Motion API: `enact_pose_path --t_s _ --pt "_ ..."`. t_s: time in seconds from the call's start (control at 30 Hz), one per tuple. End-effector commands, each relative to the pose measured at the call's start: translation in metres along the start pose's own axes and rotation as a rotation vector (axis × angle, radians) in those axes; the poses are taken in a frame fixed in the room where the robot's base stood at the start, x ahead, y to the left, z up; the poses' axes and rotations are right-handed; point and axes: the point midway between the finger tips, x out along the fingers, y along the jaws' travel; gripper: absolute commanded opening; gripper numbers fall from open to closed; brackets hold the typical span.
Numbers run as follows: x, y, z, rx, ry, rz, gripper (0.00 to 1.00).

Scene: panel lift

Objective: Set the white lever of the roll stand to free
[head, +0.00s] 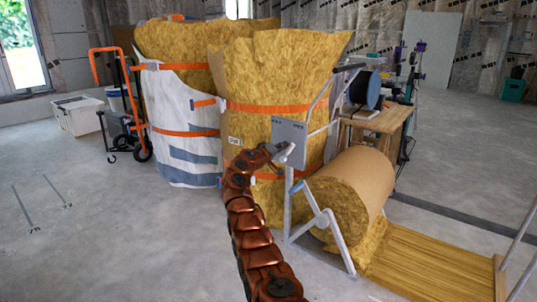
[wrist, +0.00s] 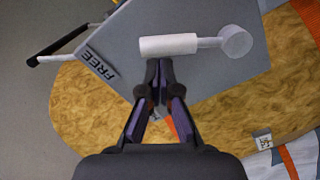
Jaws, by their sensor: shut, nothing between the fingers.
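The roll stand's grey plate (head: 291,130) stands upright in front of the insulation rolls, with two small dark markings near its top edge. In the wrist view the plate (wrist: 200,80) carries the word FREE (wrist: 98,65) at its left edge. The white lever (wrist: 168,45) runs nearly level there, from a round pivot (wrist: 235,41) at right to its thick grip at left. My gripper (wrist: 159,62) is shut and empty, its fingertips at the grip's lower edge; I cannot tell whether they touch. In the head view my gripper (head: 279,150) is at the plate's lower left, partly covering the lever.
A large insulation roll (head: 350,195) lies in the stand's metal frame (head: 327,217), right of my arm. Tall strapped rolls (head: 265,75) stand behind the plate. A wooden workbench (head: 385,120) is at the right.

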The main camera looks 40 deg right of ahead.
Motion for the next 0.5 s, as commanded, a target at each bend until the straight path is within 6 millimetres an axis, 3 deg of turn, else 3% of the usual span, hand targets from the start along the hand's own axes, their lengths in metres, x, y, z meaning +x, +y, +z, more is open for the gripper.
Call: enact_pose_path --t_s 0.5 --pt "-0.032 -0.003 0.000 0.001 0.003 -0.006 0.00"
